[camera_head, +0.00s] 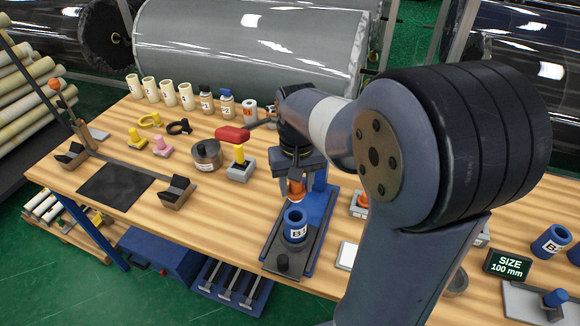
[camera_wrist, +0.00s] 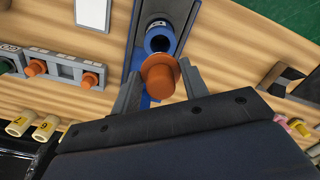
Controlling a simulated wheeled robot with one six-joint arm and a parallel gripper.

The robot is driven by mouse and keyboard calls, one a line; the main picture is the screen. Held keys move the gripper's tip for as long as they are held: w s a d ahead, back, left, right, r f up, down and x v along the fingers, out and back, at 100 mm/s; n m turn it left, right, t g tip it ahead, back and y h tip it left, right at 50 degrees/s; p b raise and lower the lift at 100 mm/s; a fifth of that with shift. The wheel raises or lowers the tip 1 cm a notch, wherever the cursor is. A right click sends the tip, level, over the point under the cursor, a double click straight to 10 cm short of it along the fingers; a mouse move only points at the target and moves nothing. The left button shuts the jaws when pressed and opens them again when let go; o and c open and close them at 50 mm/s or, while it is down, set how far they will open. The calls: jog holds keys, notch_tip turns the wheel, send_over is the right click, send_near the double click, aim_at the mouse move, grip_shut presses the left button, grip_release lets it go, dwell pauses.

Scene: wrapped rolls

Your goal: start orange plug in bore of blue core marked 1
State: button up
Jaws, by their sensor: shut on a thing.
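The blue core marked B1 (camera_head: 295,226) stands upright with its open bore facing up, on a dark plate of the blue fixture (camera_head: 318,215). In the wrist view the core (camera_wrist: 160,37) shows its dark bore just beyond the plug. My gripper (camera_head: 297,184) is shut on the orange plug (camera_head: 296,191), behind and above the core in the head view. In the wrist view the plug (camera_wrist: 160,73) sits between the two fingers of my gripper (camera_wrist: 160,84) and overlaps the core's near edge. The plug appears outside the bore; the exact gap is hard to tell.
Another blue core (camera_head: 550,242) stands at the right by the SIZE 100 mm sign (camera_head: 507,266). Other orange plugs (camera_wrist: 92,80) sit in a grey holder. Cream tubes line the bench's back.

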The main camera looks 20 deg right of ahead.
jog(key=shift+s, duration=0.1)
dwell(0.3)
notch_tip(320, 180, down, 6)
jog(key=b, duration=0.4)
jog(key=shift+f, duration=0.2)
jog(key=shift+f+b, duration=0.7)
jog(key=shift+f, duration=0.3)
dwell(1.9)
dwell(0.4)
jog(key=o, duration=1)
jog(key=shift+r, duration=0.1)
notch_tip(320, 180, up, 11)
jog(key=shift+f, duration=0.15)
